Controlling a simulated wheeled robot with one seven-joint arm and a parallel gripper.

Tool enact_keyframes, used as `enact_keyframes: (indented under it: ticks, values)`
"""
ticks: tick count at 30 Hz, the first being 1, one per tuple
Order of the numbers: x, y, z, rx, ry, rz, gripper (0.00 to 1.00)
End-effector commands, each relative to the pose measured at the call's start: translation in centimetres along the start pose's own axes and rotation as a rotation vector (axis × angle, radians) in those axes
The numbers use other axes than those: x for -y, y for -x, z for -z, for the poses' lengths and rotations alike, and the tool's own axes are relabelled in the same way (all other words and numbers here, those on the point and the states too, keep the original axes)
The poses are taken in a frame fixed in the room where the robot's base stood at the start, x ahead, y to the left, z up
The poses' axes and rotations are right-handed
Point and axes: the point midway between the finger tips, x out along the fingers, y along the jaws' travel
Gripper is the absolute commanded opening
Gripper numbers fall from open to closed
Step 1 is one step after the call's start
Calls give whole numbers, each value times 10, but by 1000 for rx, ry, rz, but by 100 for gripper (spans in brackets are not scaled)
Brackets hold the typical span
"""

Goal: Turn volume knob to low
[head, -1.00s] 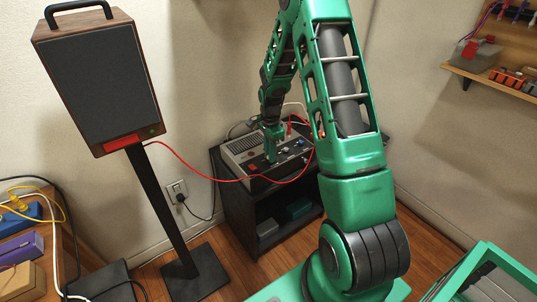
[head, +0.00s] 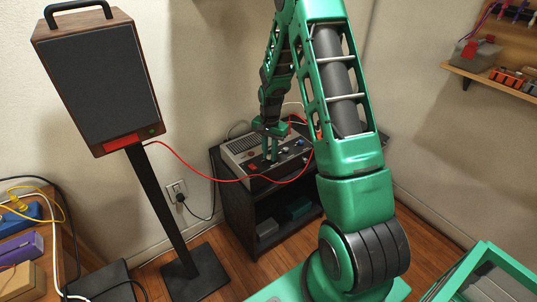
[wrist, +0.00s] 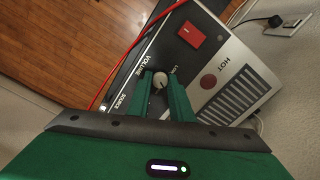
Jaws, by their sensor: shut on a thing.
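The volume knob (wrist: 160,80) is a small pale round knob with a dark pointer line, on the dark panel strip beside the word VOLUME in the wrist view. My gripper (wrist: 161,84) has one green finger on each side of it and is shut on it. In the head view my gripper (head: 270,158) reaches down onto the front panel of the amplifier (head: 240,147), and the knob is hidden there. A small label beside the knob is partly covered by a finger, and I cannot read the pointer's exact setting.
A red switch (wrist: 191,35) and a round dark red part marked HOT (wrist: 208,82) sit close to the knob. A red cable (head: 215,179) runs from the speaker (head: 100,80) across the amplifier's front. The amplifier stands on a black cabinet (head: 240,215) by the wall.

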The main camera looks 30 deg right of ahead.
Motion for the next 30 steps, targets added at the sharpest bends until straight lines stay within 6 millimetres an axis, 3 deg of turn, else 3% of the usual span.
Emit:
enact_keyframes:
  ticks: [30]
  values:
    - [2,2,2,-6,964,1,0]
